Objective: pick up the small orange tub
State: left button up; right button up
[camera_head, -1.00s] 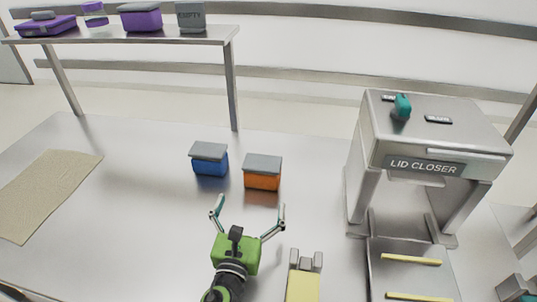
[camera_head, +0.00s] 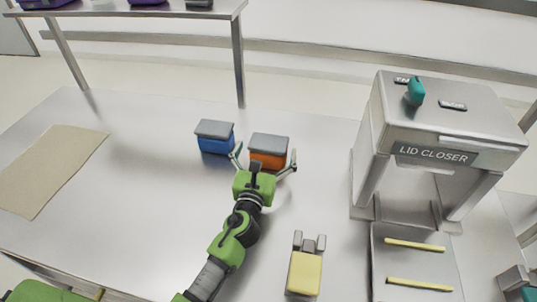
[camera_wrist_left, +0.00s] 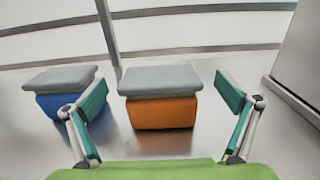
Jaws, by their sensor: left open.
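The small orange tub (camera_head: 268,158) has a grey lid and stands upright on the metal table, just beyond my left gripper. My left gripper (camera_head: 265,164) is open, its two fingers spread to either side of the tub's near side. In the left wrist view the orange tub (camera_wrist_left: 162,110) sits ahead between the open fingertips (camera_wrist_left: 163,95), with a gap on each side. I cannot tell whether the fingers reach alongside it. My right gripper does not show clearly in any view.
A blue tub (camera_head: 215,139) with a grey lid stands close left of the orange one, near my left finger. The lid closer (camera_head: 435,150) stands at right. A yellow block-like item (camera_head: 305,272) is at the front. A tan mat (camera_head: 50,170) lies left.

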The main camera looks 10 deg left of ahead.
aim_at(269, 140)
pick_arm(q)
jog(key=w, duration=0.4)
jog(key=shift+f, duration=0.2)
